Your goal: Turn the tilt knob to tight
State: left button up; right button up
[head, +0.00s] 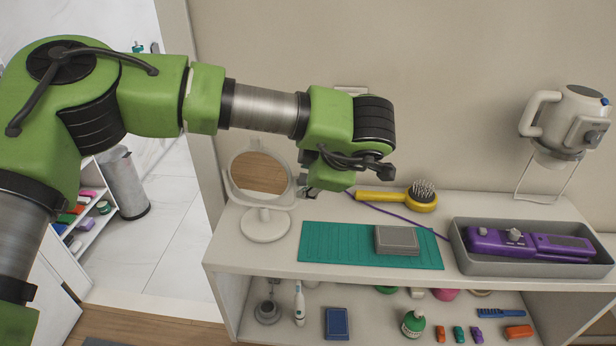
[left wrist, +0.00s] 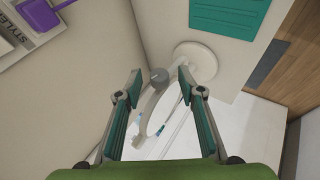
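The round make-up mirror (head: 262,174) stands upright on its white disc base (head: 265,225) at the shelf's left end. Its frame shows edge-on in the left wrist view (left wrist: 147,108). There the grey tilt knob (left wrist: 158,77) sticks out from the mirror's side. My left gripper (left wrist: 161,82) is open, with one teal finger on either side of the knob and a visible gap to each. In the head view my left gripper (head: 312,189) is just right of the mirror, mostly hidden by my wrist, which also hides the knob. My right gripper is in neither view.
A teal mat (head: 330,243) with a grey box (head: 397,240) lies right of the mirror. A yellow brush (head: 400,199) lies behind it. A grey tray (head: 530,266) holds a purple styler. Several small items stand on the lower shelf.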

pick_arm(q)
jog(key=shift+r, duration=0.1)
jog(key=v, duration=1.2)
jog(key=shift+c, duration=0.2)
